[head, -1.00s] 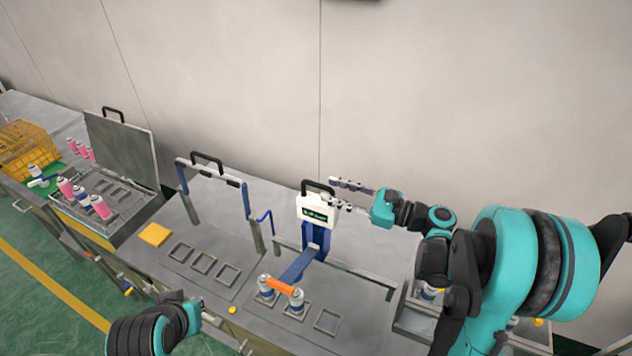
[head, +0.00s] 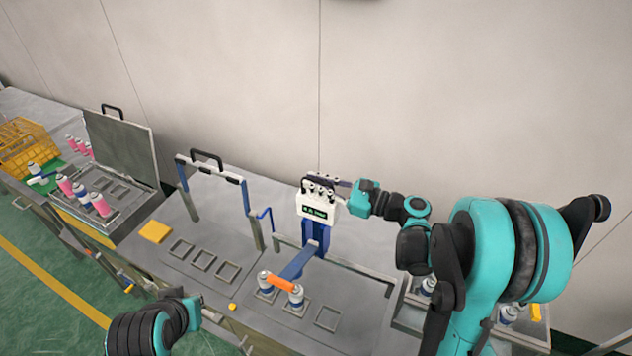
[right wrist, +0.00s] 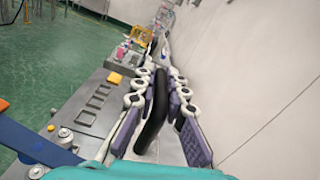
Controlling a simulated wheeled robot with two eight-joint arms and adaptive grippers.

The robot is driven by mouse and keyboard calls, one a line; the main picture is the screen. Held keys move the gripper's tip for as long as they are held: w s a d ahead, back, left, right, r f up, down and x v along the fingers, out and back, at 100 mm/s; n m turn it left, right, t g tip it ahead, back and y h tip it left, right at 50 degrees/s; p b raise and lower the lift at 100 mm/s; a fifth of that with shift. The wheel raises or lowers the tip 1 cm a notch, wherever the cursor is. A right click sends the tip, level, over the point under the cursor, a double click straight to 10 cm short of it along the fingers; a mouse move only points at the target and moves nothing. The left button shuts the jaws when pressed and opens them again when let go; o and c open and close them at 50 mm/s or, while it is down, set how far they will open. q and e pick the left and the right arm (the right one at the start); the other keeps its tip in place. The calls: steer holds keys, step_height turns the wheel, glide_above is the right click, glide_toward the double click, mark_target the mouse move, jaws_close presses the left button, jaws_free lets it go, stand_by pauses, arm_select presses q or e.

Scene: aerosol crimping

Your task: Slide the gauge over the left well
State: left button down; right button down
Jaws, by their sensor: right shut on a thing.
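The gauge (head: 318,207) has a white head with a dark green display, on a blue upright. Its blue arm (head: 299,262) reaches forward to an orange bar (head: 280,285) beside the cans. My right gripper (head: 321,191) is shut on the gauge's black handle (right wrist: 154,112), which lies between the fingers in the right wrist view. The left well (head: 263,297) holds a white-and-blue can (head: 265,283); the middle well (head: 289,308) holds another (head: 296,297). The right well (head: 327,318) is empty. My left arm shows at the lower left, its gripper not visible.
A rail (head: 365,271) runs behind the wells. To the left are a blue-and-grey frame (head: 210,165), several empty square wells (head: 204,260) and a yellow block (head: 155,232). An open-lidded station (head: 120,148) and a yellow basket (head: 27,145) stand farther left.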

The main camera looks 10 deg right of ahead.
steer(key=b+x, duration=0.2)
steer(key=x, duration=0.8)
steer(key=shift+w+a, duration=0.15)
steer(key=shift+a, duration=0.1)
steer(key=c, duration=1.6)
jaws_free()
steer(key=shift+r, duration=0.15)
steer(key=shift+o, duration=0.2)
steer(key=shift+w+a, duration=0.15)
steer(key=shift+a, duration=0.05)
steer(key=v, duration=1.2)
